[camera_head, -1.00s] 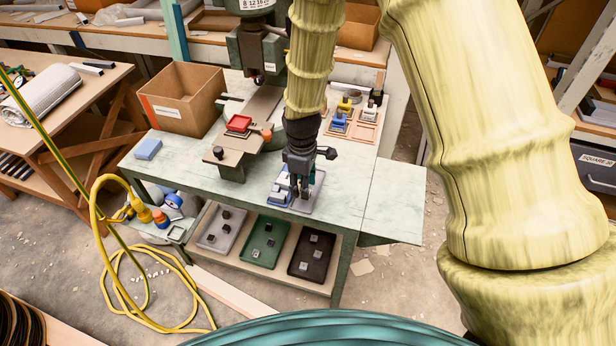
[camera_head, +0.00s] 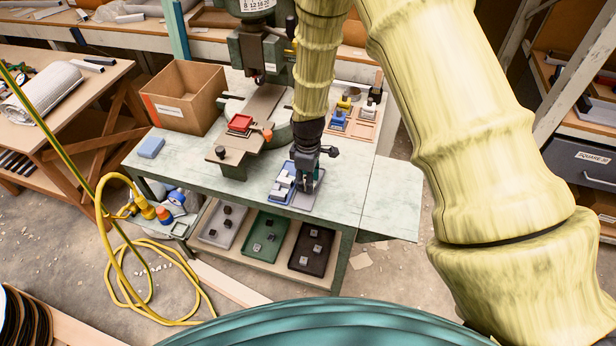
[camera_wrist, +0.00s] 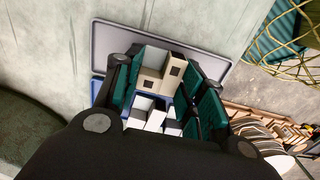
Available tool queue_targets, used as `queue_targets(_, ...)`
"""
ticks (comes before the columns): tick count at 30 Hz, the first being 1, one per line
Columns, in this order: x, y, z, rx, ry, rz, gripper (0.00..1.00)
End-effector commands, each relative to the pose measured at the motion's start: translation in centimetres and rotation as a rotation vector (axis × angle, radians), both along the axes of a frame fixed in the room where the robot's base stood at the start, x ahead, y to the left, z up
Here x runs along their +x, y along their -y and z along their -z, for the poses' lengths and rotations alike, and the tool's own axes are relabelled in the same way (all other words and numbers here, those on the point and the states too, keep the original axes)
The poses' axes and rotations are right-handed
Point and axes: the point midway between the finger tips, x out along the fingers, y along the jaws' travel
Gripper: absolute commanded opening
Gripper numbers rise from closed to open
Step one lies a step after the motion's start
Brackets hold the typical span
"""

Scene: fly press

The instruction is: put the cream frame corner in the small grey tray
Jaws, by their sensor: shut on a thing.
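My gripper (camera_head: 305,188) points down over the near edge of the green table. In the wrist view its teal fingers (camera_wrist: 170,88) are closed on the cream frame corner (camera_wrist: 152,82), a blocky piece with dark square holes. The small grey tray (camera_wrist: 104,48) lies flat beyond and below the held piece; in the head view its bare part (camera_head: 304,206) shows beside the gripper. A blue tray (camera_wrist: 97,88) lies on the nearer side, with pale pieces (camera_wrist: 150,108) seen below the fingers. Whether the held piece touches anything is hidden.
A press with a red-topped part (camera_head: 240,123) stands behind the gripper. A cardboard box (camera_head: 185,97) and a blue block (camera_head: 151,147) are to the left. Small coloured pieces in a wooden tray (camera_head: 363,128) are behind right. The table's right end (camera_head: 390,195) is clear.

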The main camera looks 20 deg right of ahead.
Motion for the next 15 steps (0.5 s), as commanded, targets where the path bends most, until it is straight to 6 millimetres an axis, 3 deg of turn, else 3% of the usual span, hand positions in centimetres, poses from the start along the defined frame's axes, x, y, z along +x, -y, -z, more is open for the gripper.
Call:
queue_targets(8, -0.02, 0.00, 0.33, 0.001, -0.001, 0.001, 0.15)
queue_targets(9, -0.02, 0.00, 0.30, 0.000, 0.000, 0.001, 0.44)
queue_targets(12, -0.02, 0.00, 0.27, 0.000, 0.000, 0.001, 0.62)
queue_targets(15, -0.03, 0.01, 0.26, 0.000, 0.000, 0.001, 0.62)
